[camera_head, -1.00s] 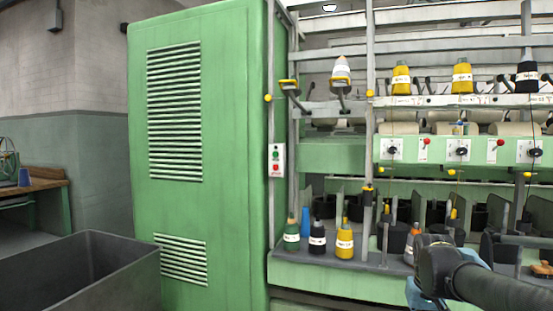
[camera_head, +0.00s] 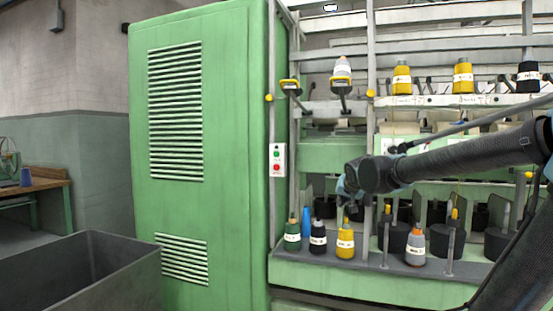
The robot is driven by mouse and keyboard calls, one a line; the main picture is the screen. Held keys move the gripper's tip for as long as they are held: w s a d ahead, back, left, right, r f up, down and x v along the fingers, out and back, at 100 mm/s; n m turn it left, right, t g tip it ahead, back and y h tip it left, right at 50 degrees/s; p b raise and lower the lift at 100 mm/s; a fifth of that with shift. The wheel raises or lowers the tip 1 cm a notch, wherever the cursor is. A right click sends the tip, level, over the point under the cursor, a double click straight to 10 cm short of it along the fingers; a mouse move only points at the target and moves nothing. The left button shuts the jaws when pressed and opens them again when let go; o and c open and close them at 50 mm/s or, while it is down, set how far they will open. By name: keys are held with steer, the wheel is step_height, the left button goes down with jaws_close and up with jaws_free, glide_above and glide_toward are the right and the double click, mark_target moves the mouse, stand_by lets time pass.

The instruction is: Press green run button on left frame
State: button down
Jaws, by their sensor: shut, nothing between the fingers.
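The control box (camera_head: 277,160) is a small white plate on a post at the right edge of the tall green cabinet (camera_head: 225,120). The green button (camera_head: 277,154) is on it, above a red button (camera_head: 277,168). My gripper (camera_head: 346,198) is to the right of the box and lower, in front of the frame and just above the yellow cone. It points down and left, apart from the box. Its fingers are small and partly dark here; they look shut and empty.
Green, black and yellow cones (camera_head: 345,240) stand on the lower shelf below my gripper, with a grey cone (camera_head: 415,246) to the right. More cones (camera_head: 463,76) sit on the upper rail. A dark bin (camera_head: 90,275) stands front left. The space before the cabinet face is clear.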

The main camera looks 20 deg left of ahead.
mark_target(276, 154)
steer(key=w+a+r+y, duration=0.1)
steer(key=a+r, duration=0.3)
steer(key=a, duration=0.6)
steer(key=w+a+r+n+t+y, duration=0.1)
steer(key=a+r+y, duration=0.3)
steer(key=a, duration=0.6)
steer(key=w+a+r+y, duration=0.2)
steer(key=a+r, duration=0.4)
steer(key=a, duration=0.4)
steer(key=shift+w+a+t+y, duration=0.25)
steer(key=shift+a+t+y, duration=0.15)
steer(key=shift+y, duration=0.1)
steer(key=shift+w, duration=0.15)
steer(key=shift+w+d, duration=0.2)
steer(key=shift+w, duration=1.9)
steer(key=shift+w+d, duration=0.15)
steer(key=shift+w, duration=1.95)
steer(key=shift+w+r, duration=0.1)
steer(key=shift+w, duration=0.7)
steer(key=shift+s, duration=0.9)
